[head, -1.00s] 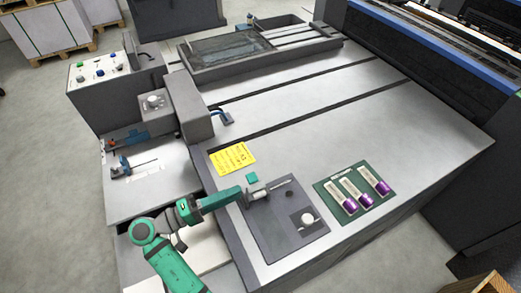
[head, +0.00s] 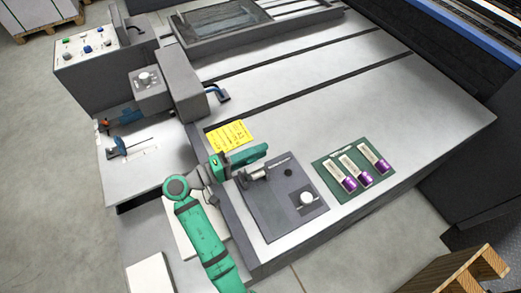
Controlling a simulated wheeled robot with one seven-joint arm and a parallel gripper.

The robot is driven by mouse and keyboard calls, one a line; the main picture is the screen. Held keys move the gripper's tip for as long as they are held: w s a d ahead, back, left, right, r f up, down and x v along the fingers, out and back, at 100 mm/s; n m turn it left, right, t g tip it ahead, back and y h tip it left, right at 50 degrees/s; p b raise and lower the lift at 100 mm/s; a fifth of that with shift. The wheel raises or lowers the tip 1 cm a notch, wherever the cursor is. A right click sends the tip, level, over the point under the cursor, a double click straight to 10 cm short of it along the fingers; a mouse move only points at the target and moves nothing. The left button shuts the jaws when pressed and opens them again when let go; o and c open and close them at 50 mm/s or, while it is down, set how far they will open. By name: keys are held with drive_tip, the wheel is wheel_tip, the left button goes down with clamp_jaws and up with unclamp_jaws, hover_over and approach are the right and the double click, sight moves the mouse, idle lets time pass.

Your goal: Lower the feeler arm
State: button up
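A dark grey plate (head: 268,222) lies on the near left of the machine's pale top. It carries a white round knob (head: 306,198) and a small dark knob (head: 288,172). My green arm reaches over the plate's upper left corner. I cannot tell for sure which part is the feeler arm.
A yellow note (head: 229,136) lies just behind my arm. A green mat (head: 332,168) with three purple-ended tubes (head: 349,184) lies right of the plate. A control panel (head: 85,45) stands at the upper left. The middle of the top is clear.

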drive_tip(key=shift+w+d, duration=0.2)
drive_tip(key=shift+d, duration=0.4)
clamp_jaws()
